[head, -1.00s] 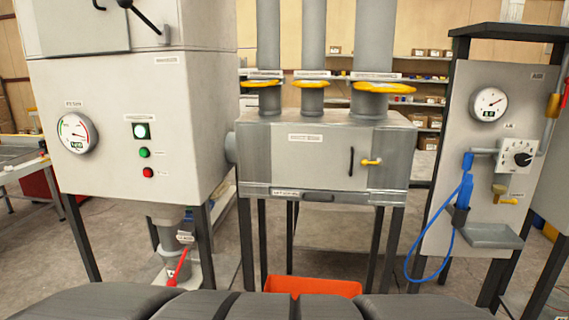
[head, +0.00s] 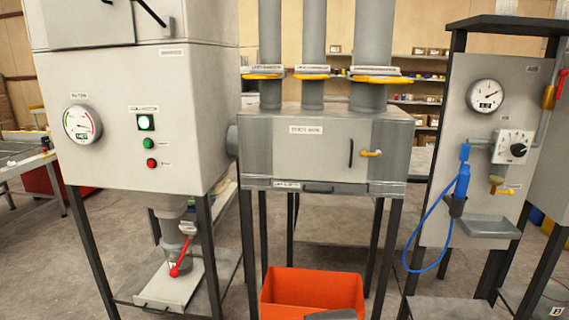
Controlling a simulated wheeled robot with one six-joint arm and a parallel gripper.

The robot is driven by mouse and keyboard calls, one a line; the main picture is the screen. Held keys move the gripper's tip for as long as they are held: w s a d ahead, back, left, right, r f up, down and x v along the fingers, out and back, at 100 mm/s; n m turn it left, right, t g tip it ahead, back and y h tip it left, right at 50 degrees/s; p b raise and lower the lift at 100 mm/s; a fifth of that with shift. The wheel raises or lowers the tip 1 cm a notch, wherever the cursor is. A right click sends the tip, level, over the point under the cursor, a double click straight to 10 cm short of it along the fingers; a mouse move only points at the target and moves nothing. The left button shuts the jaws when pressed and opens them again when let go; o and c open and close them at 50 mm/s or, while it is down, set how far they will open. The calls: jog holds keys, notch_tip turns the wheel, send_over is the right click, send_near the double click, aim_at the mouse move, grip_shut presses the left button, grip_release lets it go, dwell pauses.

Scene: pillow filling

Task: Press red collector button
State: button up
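The red button (head: 151,162) is a small round button on the front of the pale grey collector cabinet (head: 195,125) at the left. A green button (head: 148,144) sits just above it, and a lit green-white lamp (head: 145,122) sits above that. Small labels beside them are too blurred to read. A round dial gauge (head: 82,124) is mounted to their left. My gripper is not clearly in view. Nothing is seen touching the buttons.
A red-handled valve (head: 180,262) hangs under the cabinet over a tray. An orange bin (head: 312,290) stands below the middle grey box (head: 325,155). A panel with a blue hose (head: 462,180) stands right. Shelves are behind. Bare floor shows between the stands.

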jog(key=shift+d, duration=0.1)
grip_shut()
dwell(1.8)
